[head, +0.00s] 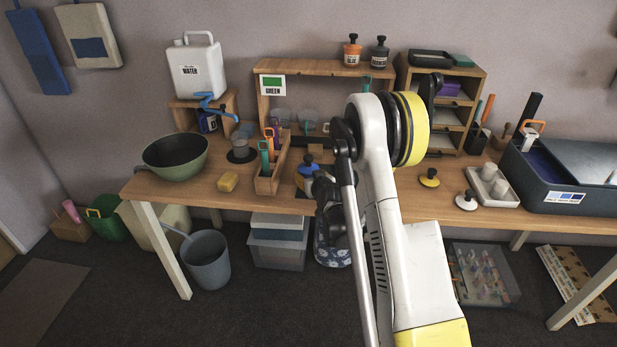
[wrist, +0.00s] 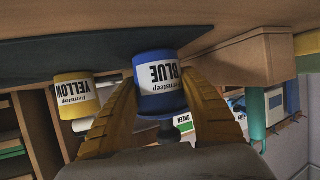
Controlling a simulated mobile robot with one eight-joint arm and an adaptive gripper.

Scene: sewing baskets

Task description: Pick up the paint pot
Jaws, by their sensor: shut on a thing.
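The blue paint pot (wrist: 160,95), labelled BLUE, shows upside down in the wrist view, between the two yellow-brown fingers of my gripper (wrist: 161,84). The fingers are shut on its sides. Its base is at or very close to a dark mat (wrist: 80,38); I cannot tell whether they touch. A yellow paint pot (wrist: 76,95), labelled YELLOW, stands just beside it, outside the fingers. In the head view the blue pot (head: 306,175) shows partly at the table's front, left of my arm, which hides much of that area.
A wooden tool caddy (head: 268,182) stands close left of the pots. A green bowl (head: 175,160) and a yellow sponge (head: 228,182) are farther left. A wooden shelf with a GREEN sign (head: 272,86) rises behind. Two knobbed lids and a white tray (head: 492,187) lie to the right.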

